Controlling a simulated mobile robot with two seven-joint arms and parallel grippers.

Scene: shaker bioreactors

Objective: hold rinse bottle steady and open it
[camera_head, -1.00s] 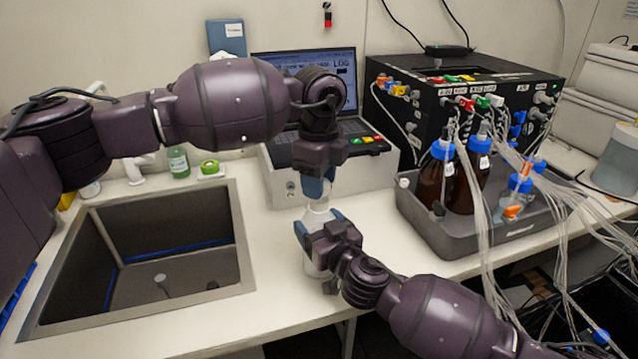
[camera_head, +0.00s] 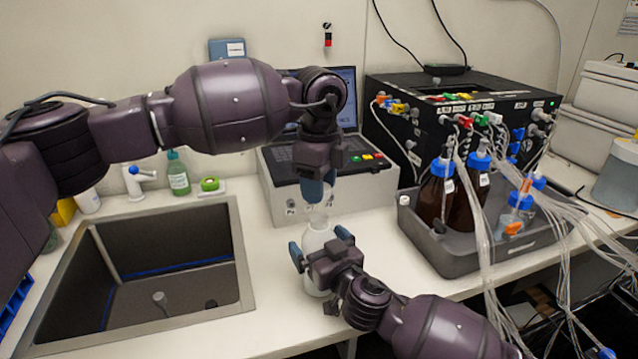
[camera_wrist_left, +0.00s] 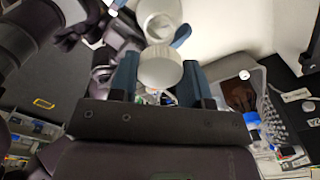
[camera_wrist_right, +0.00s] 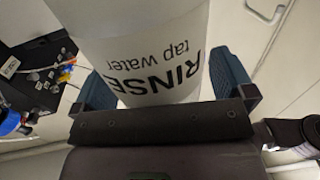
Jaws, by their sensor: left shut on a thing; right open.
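The white rinse bottle (camera_head: 318,242) stands upright on the counter near the front edge. Its label, "RINSE tap water", shows upside down in the right wrist view (camera_wrist_right: 160,60). My right gripper (camera_head: 321,246) is open, with one finger on each side of the bottle's body. My left gripper (camera_head: 317,190) is above the bottle, pointing down. It is shut on a white cap (camera_wrist_left: 160,68), seen between its fingers in the left wrist view. The bottle's open mouth (camera_wrist_left: 158,25) shows beyond the cap, apart from it.
A sink (camera_head: 150,265) lies to the left, with a green soap bottle (camera_head: 178,175) behind it. A laptop on a light box (camera_head: 375,190) stands behind the bottle. To the right are a grey tray (camera_head: 470,262) of blue-capped bottles, many tubes and a black control unit (camera_head: 450,120).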

